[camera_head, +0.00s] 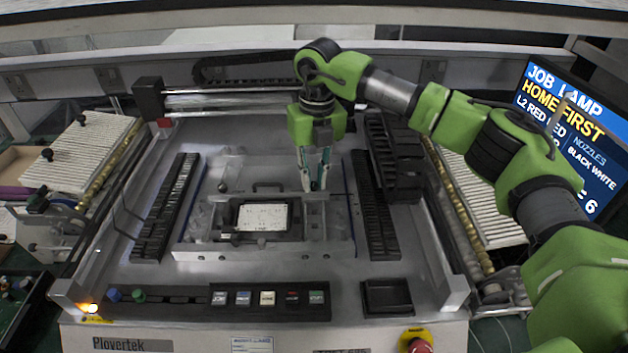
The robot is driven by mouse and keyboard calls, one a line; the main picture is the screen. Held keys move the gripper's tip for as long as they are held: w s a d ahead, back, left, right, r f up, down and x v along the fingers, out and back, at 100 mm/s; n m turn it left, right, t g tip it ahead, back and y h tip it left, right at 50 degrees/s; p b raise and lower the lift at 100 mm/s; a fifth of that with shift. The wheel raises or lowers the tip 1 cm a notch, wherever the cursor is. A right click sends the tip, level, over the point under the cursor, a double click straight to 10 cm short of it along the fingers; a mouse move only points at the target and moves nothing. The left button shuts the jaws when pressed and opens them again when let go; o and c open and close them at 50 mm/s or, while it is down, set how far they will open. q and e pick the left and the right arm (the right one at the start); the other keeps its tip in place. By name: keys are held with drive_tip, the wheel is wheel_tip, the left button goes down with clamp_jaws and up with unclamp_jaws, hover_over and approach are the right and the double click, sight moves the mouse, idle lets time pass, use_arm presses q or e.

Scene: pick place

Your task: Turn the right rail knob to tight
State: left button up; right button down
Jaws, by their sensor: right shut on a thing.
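My right gripper (315,184) reaches down from the right over the machine bed. Its fingers are shut at the right rail's upper end, around the small dark right rail knob, which is mostly hidden between the fingertips. I cannot read whether the knob is at tight. The right rail (342,225) runs along the right side of the central fixture. A matching dark left rail knob (222,187) shows at the upper left of the fixture. My left gripper is not in view.
A pale board (263,217) sits in the central fixture. Black slotted racks (167,208) stand on both sides. A button panel (268,299), an empty black tray (387,297) and a red stop button (419,345) lie in front. A screen (572,120) is at right.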

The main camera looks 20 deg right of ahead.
sight(316, 185)
drive_tip(key=m, duration=0.3)
drive_tip(key=shift+m+b, duration=0.3)
drive_tip(key=shift+b, duration=0.1)
idle(0.4)
drive_tip(key=c, duration=2)
unclamp_jaws()
drive_tip(key=shift+r, duration=0.15)
wheel_tip(316, 185, up, 12)
drive_tip(key=shift+d+f, duration=0.1)
drive_tip(key=shift+d, duration=0.05)
drive_tip(key=shift+s+f, duration=0.1)
